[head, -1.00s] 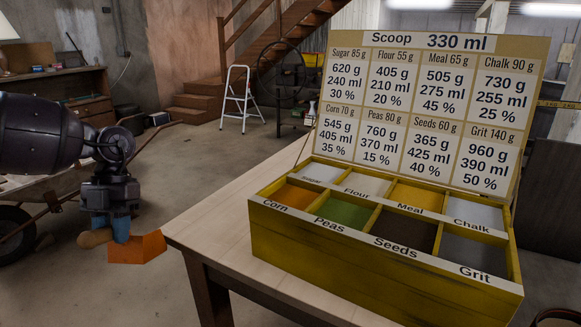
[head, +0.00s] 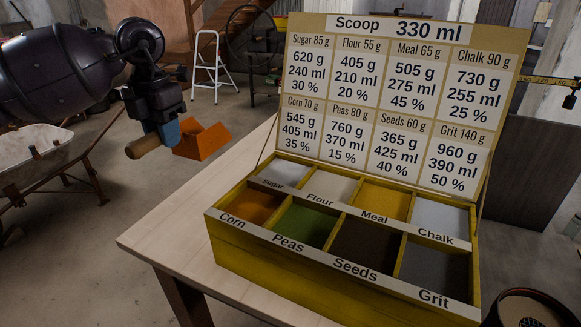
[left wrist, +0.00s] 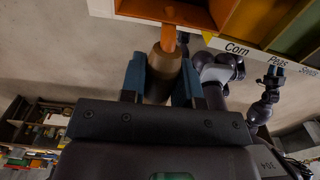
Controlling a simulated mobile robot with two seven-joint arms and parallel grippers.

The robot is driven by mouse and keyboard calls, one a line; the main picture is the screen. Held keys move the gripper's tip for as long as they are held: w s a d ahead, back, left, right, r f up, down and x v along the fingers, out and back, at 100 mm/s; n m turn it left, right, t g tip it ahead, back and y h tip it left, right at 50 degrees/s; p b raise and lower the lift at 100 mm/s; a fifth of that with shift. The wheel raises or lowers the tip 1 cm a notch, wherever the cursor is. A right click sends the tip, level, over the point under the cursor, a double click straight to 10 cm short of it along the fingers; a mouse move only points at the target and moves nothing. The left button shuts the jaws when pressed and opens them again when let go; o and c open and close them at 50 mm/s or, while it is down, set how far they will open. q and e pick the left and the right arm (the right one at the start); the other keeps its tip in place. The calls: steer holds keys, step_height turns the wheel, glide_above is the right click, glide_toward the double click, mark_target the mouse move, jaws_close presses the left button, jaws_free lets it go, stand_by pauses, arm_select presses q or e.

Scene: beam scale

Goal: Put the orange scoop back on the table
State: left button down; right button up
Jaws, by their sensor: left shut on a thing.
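The orange scoop (head: 203,141) is in the air. In the head view it shows just left of the far part of the table's left edge. My left gripper (head: 168,130) is shut on its wooden handle (head: 143,147). In the left wrist view, the handle (left wrist: 163,72) is between the blue fingers, and the scoop's orange part is at the top. The wooden table (head: 165,235) has bare surface left of the yellow box. My right gripper (left wrist: 272,76) shows small in the left wrist view; its jaws are unclear.
A yellow box (head: 330,270) with labelled compartments stands on the table, its lid (head: 400,100) raised with a chart. A wheelbarrow (head: 35,155) is at the left and a white stepladder (head: 213,65) behind. A dark round container (head: 530,308) is at lower right.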

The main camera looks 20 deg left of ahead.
arm_select(q)
steer(key=shift+s+f, duration=0.1)
step_height(320, 180, down, 20)
steer(key=b, duration=0.3)
arm_select(e)
steer(key=shift+w+a+f+n, duration=0.25)
steer(key=shift+w+f+n, duration=0.15)
steer(key=shift+f, duration=0.2)
arm_select(q)
steer(key=c, duration=1.2)
jaws_free()
steer(key=o, duration=0.4)
steer(key=shift+c, duration=0.2)
arm_select(e)
steer(key=shift+s+d+f, duration=0.1)
steer(key=shift+s+f, duration=0.2)
steer(key=shift+s, duration=0.25)
